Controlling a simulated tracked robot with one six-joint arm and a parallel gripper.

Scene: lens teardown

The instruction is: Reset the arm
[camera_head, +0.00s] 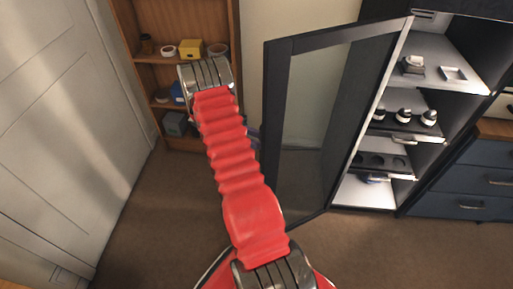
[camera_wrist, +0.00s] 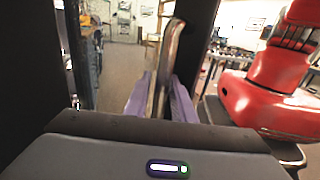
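My red ribbed arm (camera_head: 225,150) reaches up from the bottom of the head view and hides most of my gripper behind it. In the wrist view the two purple fingers of my gripper (camera_wrist: 161,78) stand a little apart. A slim brownish upright bar (camera_wrist: 166,60), which looks like a door handle, rises between them. I cannot tell whether the fingers press on it. A dark-framed glass door (camera_head: 310,110) of the cabinet stands open, right of my arm.
A wooden shelf (camera_head: 180,22) is behind my arm, with a white door (camera_head: 60,120) at left. Carpet (camera_head: 150,225) is bare beside my arm.

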